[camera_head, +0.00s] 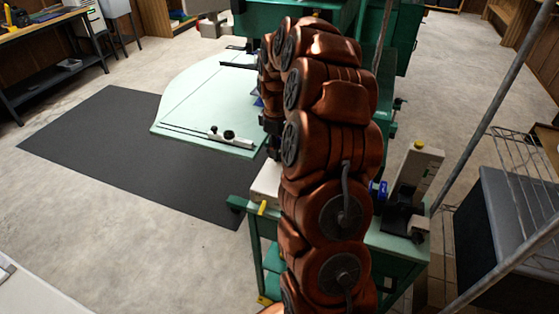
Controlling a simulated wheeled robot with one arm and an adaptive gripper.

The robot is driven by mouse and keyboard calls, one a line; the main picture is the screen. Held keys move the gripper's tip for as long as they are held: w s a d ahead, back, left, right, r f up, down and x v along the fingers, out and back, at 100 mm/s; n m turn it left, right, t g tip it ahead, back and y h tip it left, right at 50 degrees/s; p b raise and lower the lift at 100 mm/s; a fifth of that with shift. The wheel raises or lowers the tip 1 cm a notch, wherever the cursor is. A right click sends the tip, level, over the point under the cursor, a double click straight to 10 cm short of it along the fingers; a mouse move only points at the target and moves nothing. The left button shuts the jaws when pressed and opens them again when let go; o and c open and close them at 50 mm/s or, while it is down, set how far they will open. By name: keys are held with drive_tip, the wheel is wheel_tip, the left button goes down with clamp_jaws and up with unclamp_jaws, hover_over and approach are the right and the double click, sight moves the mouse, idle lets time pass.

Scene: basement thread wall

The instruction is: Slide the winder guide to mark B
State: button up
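I cannot tell for certain which part is the winder guide, and no letter B is readable. An upright beige plate (419,170) with a yellow knob and small marks stands on the green bench (400,245), right of my arm. A dark block with a pale fitting (418,228) sits at its foot. A blue part (378,190) shows between the plate and my arm. My arm bends over and comes down on its left side. Dark parts there, likely my gripper (274,139), are above a pale block (266,186) with a yellow tab. Its fingers are mostly hidden.
A pale green table (205,100) with a dark rail and small fitting (222,134) stands behind left, over a dark mat (90,140). A wire rack (525,165) and dark box (505,235) are at right, near slanting metal bars. Open floor lies left.

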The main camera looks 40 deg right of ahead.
drive_tip(key=shift+o, duration=0.3)
drive_tip(key=shift+r, duration=0.15)
drive_tip(key=shift+r+p, duration=0.45)
drive_tip(key=shift+r, duration=2.45)
